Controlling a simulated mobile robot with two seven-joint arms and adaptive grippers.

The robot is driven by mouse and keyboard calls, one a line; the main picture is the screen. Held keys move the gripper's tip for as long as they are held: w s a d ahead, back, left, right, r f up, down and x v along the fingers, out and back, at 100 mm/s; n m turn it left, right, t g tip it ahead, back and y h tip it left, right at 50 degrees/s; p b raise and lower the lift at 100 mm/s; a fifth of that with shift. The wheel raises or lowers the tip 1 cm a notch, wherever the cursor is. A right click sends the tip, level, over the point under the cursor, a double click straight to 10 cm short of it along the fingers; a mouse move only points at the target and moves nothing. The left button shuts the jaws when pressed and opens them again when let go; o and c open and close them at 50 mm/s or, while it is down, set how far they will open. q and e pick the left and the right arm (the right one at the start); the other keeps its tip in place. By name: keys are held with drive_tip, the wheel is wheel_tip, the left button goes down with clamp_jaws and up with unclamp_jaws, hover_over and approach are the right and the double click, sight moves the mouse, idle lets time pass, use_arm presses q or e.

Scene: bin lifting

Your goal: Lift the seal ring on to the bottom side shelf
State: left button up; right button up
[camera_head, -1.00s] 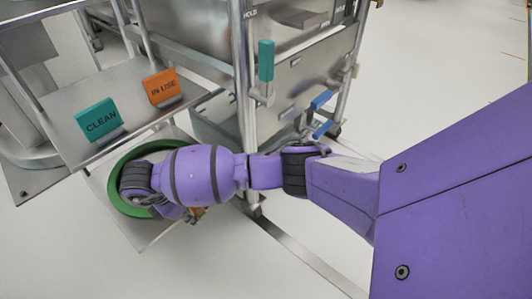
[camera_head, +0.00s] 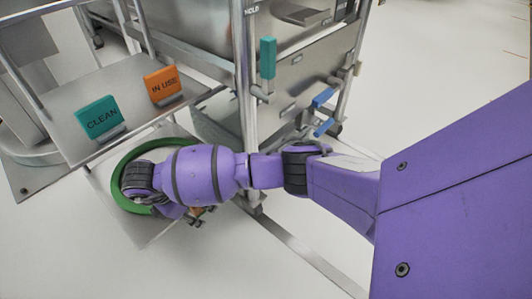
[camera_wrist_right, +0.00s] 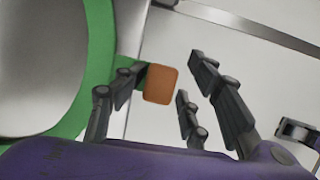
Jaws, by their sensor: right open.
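The green seal ring (camera_head: 119,163) lies over the bottom side shelf (camera_head: 150,238), below the sign shelf; whether it rests there I cannot tell. My right arm covers part of the ring. In the right wrist view the ring's green band (camera_wrist_right: 98,62) runs along the left, beside the left finger. My right gripper (camera_wrist_right: 163,88) is open. A small orange block (camera_wrist_right: 160,84) shows between its spread fingers, close to the left finger. Whether the block is joined to the ring I cannot tell. My left gripper is not in view.
The upper side shelf (camera_head: 72,100) carries a green CLEAN sign (camera_head: 98,117) and an orange IN USE sign (camera_head: 162,86). The steel frame post (camera_head: 245,90) and a teal-handled valve (camera_head: 267,58) stand right of the shelves. Open floor (camera_head: 60,255) lies in front.

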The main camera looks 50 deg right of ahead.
drive_tip(key=shift+w+a+r, duration=0.1)
drive_tip(key=shift+w+r, duration=0.1)
drive_tip(key=shift+r, duration=0.15)
drive_tip(key=v, duration=1.1)
drive_tip(key=shift+s+a+r, duration=0.15)
drive_tip(key=shift+a+r, duration=0.05)
